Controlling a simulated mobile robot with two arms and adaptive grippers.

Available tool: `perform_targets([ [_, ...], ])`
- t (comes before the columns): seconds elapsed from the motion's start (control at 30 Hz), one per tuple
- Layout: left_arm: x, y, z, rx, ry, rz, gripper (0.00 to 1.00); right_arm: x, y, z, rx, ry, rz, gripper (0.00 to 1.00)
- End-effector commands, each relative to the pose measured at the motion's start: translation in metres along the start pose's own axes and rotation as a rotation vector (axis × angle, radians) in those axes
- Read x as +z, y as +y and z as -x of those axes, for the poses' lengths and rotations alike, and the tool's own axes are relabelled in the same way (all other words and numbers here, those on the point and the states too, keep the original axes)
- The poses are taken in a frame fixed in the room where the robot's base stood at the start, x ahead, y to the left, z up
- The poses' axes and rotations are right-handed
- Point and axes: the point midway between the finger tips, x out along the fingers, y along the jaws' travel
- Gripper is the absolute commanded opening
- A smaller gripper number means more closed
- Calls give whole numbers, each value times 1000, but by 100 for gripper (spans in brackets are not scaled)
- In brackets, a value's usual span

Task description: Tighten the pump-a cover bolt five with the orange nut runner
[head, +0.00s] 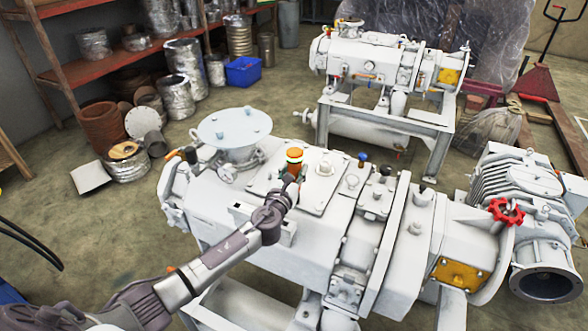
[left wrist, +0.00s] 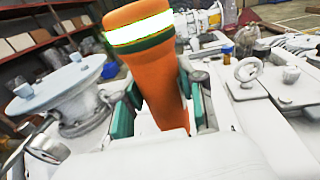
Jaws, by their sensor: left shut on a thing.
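The orange nut runner (head: 294,160) stands about upright above the flat cover plate (head: 315,190) on top of the near white pump (head: 290,240). It has a bright light band near its top. My left gripper (head: 291,178) is shut on it. In the left wrist view, the nut runner (left wrist: 155,75) stands between the green finger pads (left wrist: 160,108). Its lower end is hidden, so I cannot tell whether it touches a bolt. Bolt five cannot be singled out. My right gripper is not in view.
A round flange (head: 234,128) rises left of the cover. A blue-capped fitting (head: 362,158) and red valve wheel (head: 507,211) stand to the right. Another white pump (head: 375,65) is behind. Shelves (head: 120,25) and cans line the back left. Open floor (head: 275,100) lies between.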

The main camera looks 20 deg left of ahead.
Motion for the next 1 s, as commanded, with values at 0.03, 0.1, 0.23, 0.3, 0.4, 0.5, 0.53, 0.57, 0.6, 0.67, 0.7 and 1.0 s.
perform_targets([
  [0.03,10,0,-1,1,-6,0,0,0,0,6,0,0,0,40],
  [0.1,15,0,-1,1,-8,0,0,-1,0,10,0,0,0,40],
  [0.23,23,1,-1,2,-9,0,0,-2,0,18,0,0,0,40],
  [0.3,27,1,-1,2,-10,0,0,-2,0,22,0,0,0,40],
  [0.4,33,1,-1,2,-10,0,0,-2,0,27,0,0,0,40],
  [0.5,39,1,-1,2,-10,0,0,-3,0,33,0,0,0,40],
  [0.53,41,1,-1,2,-10,0,0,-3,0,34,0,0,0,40],
  [0.57,42,1,-1,2,-10,0,0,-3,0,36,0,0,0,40],
  [0.6,43,1,-1,2,-10,0,0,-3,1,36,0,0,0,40],
  [0.67,43,1,-1,2,-10,0,0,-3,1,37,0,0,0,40],
  [0.7,43,1,-1,2,-10,0,0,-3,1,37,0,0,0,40],
  [1.0,42,1,-1,2,-11,0,0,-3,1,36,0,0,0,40],
])
